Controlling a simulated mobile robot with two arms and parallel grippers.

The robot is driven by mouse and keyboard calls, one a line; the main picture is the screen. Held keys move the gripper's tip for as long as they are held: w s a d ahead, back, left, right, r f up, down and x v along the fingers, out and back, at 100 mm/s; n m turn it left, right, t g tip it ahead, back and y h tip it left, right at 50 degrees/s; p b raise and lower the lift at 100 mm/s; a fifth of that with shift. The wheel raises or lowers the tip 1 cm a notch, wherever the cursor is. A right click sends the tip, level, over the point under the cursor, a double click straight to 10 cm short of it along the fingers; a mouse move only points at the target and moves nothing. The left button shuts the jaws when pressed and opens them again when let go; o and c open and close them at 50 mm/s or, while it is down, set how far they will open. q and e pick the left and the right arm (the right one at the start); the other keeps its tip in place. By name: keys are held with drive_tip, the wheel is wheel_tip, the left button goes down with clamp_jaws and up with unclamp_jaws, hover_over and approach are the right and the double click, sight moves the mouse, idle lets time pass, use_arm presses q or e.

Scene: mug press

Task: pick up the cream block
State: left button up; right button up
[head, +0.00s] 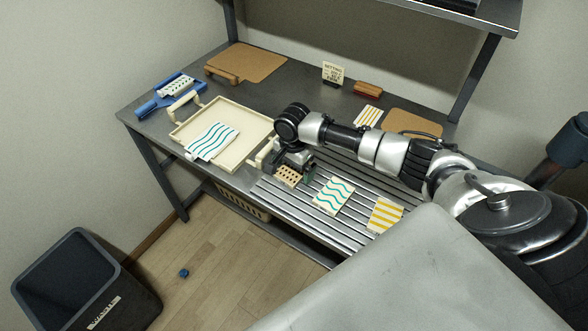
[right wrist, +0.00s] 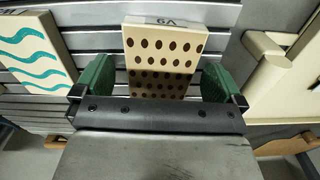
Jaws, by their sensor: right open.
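A cream block with rows of brown dots (head: 289,175) lies on the slatted metal rack (head: 262,190). In the right wrist view this dotted block (right wrist: 163,45) has a small dark mark on its far edge. My right gripper (right wrist: 156,80) is open, with one green finger on each side of the block and gaps between. In the head view my right gripper (head: 292,160) is just over the block and hides part of it. Other cream blocks carry teal waves (head: 333,195) and yellow stripes (head: 384,214). My left gripper is not in view.
A cream tray (head: 250,150) with a teal-waved block (head: 211,141) stands left of the rack, its handle near my gripper. A blue holder (head: 155,107), brown boards (head: 262,62), a brush (head: 368,89) and a small sign (head: 333,73) lie farther back. A dark bin (head: 80,285) stands on the floor.

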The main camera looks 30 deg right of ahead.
drive_tip(key=shift+f, duration=0.3)
drive_tip(key=c, duration=1)
drive_tip(key=shift+o, duration=0.2)
drive_tip(key=shift+r, duration=0.15)
